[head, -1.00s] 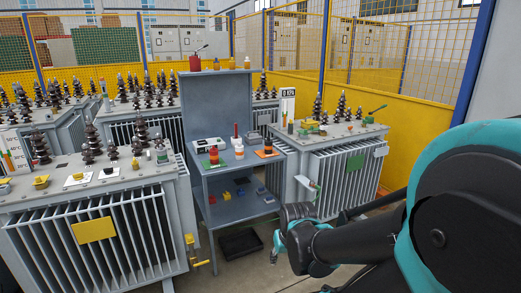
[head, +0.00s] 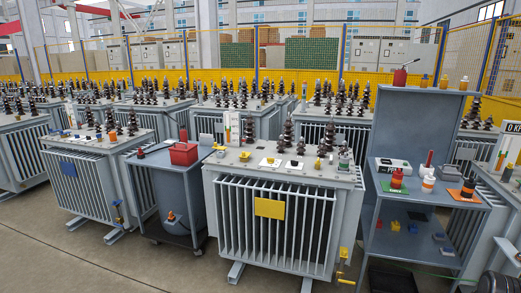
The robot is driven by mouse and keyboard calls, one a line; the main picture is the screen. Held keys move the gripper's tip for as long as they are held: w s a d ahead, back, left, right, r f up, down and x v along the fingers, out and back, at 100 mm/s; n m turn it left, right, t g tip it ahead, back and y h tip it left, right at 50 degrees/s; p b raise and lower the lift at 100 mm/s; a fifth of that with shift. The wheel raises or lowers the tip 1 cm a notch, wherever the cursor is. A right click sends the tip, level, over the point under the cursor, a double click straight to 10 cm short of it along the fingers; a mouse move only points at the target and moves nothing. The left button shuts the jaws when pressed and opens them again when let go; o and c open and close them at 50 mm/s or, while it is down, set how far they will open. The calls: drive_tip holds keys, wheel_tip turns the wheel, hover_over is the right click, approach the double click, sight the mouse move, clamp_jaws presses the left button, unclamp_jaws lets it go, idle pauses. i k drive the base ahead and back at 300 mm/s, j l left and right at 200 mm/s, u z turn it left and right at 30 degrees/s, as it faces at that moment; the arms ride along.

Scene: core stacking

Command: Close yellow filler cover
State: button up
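The near transformer (head: 270,245) stands in the middle of the head view, with a yellow plate on its front. On its top are a small yellow fitting (head: 244,156) at the left and another yellow fitting (head: 318,163) at the right, near the dark bushings. They are too small to tell which is the filler cover, or whether it is open or closed. Only a dark part of my arm shows at the lower right edge. My gripper is not clearly in view.
A grey cart with a red box (head: 184,154) stands left of the transformer. A grey workbench (head: 412,240) with colored parts stands to the right. More transformers fill the back and left, before a yellow fence. Open floor (head: 100,270) lies at the front left.

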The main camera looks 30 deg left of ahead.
sight(216, 147)
drive_tip(key=u, duration=1.6)
drive_tip(key=i+j, duration=0.15)
drive_tip(key=i, duration=0.4)
drive_tip(key=i+j, duration=0.15)
drive_tip(key=i, duration=0.35)
drive_tip(key=i+j, duration=0.2)
drive_tip(key=i, duration=0.35)
